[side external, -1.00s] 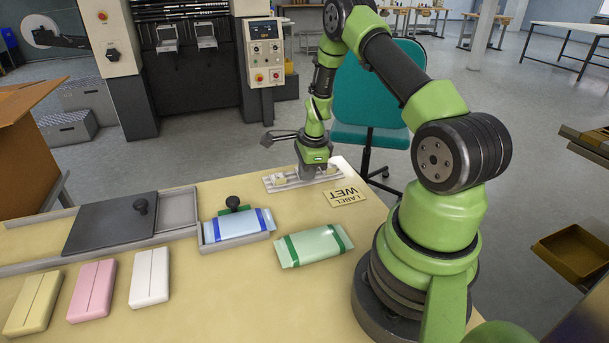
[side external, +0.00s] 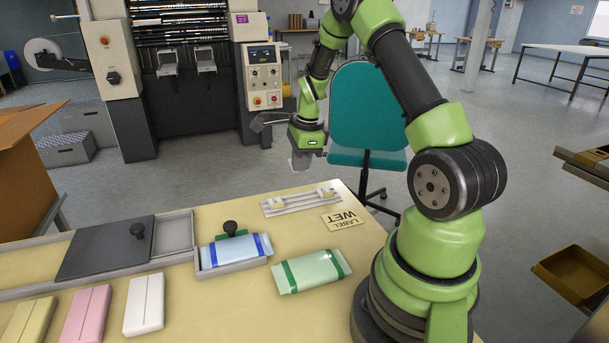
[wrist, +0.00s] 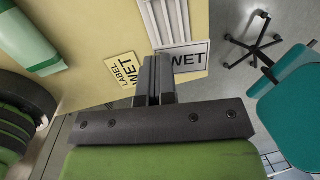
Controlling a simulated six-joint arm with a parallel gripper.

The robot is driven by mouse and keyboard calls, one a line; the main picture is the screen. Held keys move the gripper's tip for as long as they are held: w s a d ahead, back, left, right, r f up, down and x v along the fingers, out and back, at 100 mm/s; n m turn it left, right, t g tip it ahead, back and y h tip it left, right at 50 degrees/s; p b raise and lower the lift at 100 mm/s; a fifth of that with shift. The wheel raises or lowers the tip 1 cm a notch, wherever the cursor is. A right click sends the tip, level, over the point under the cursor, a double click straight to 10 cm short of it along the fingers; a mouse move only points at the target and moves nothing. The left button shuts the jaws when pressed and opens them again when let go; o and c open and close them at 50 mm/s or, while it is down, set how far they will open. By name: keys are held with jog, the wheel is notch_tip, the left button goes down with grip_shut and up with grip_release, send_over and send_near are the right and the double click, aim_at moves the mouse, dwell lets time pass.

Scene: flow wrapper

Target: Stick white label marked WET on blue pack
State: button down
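The blue pack (side external: 222,250), pale blue with darker blue bands, lies in a shallow grey tray (side external: 232,267) on the table. My gripper (side external: 302,162) is raised above the far table edge, behind and right of the pack. In the wrist view its fingers (wrist: 157,78) are closed together. A white label marked WET (wrist: 188,60) with a dark border shows at the fingertips, apparently held by them; its left part is hidden behind the fingers. The label is hard to make out in the side view.
A white slotted holder (side external: 290,204) lies at the table's far edge, beside a yellow LABEL WET card (side external: 343,220). A green pack (side external: 312,271) lies right of the tray. Black knob (side external: 229,227) stands behind the blue pack. White, pink and yellow packs lie front left.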

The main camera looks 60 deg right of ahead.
jog(key=w+a, duration=0.3)
jog(key=a, duration=0.7)
jog(key=g+y, duration=0.1)
send_over(237, 254)
notch_tip(237, 254, down, 2)
jog(key=shift+d+n, duration=0.1)
jog(key=shift+n, duration=0.3)
jog(key=shift+s+f, duration=0.1)
jog(key=shift+f, duration=1.9)
jog(key=shift+f, duration=0.15)
jog(key=shift+f, duration=0.65)
jog(key=shift+f, duration=0.25)
